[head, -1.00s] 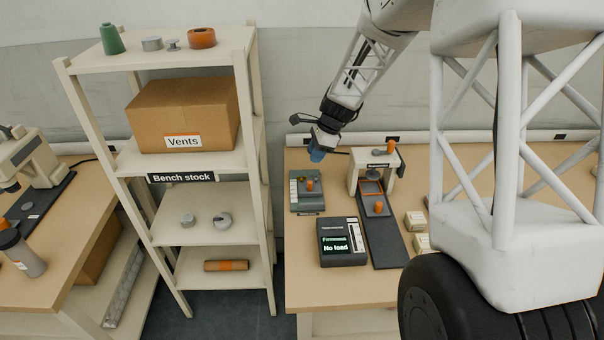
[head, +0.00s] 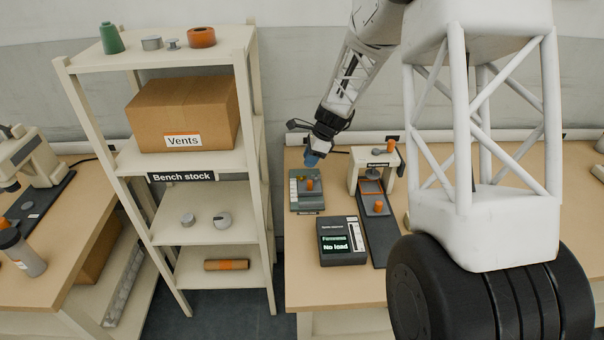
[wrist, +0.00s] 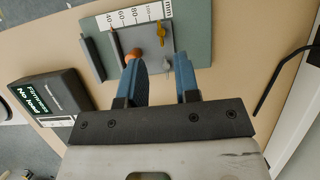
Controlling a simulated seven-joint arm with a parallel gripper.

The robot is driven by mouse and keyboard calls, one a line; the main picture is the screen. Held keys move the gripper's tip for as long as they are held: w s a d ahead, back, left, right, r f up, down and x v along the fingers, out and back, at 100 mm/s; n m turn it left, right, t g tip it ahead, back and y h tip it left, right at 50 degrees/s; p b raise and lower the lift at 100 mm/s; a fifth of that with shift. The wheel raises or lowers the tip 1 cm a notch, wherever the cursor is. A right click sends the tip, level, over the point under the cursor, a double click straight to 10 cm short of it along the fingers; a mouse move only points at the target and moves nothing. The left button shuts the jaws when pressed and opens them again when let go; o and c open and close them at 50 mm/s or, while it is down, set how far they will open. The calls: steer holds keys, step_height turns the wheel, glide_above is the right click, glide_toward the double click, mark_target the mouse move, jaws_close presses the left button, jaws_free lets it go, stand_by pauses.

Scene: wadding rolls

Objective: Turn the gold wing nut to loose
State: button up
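A gold wing nut (wrist: 162,36) stands on a grey-green fixture (wrist: 200,37) beside a white millimetre scale (wrist: 133,17) in the wrist view. An orange knob (wrist: 132,57) and a small pale silver part (wrist: 167,66) sit nearer my gripper. My gripper (wrist: 161,66) has two blue fingers spread apart with nothing between them. It points at the fixture, with the wing nut beyond the fingertips. In the head view my gripper (head: 312,160) is just above the back of the fixture (head: 308,204); the wing nut cannot be made out there.
A dark "No load" readout box (head: 343,258) stands in front of the fixture. A white press-like stand (head: 356,178) and a long dark base plate (head: 381,243) are to the right. A black cable (wrist: 278,82) lies on the bench. Shelves (head: 215,252) stand left.

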mark_target(302, 178)
steer(key=shift+x, duration=3.45)
jaws_close()
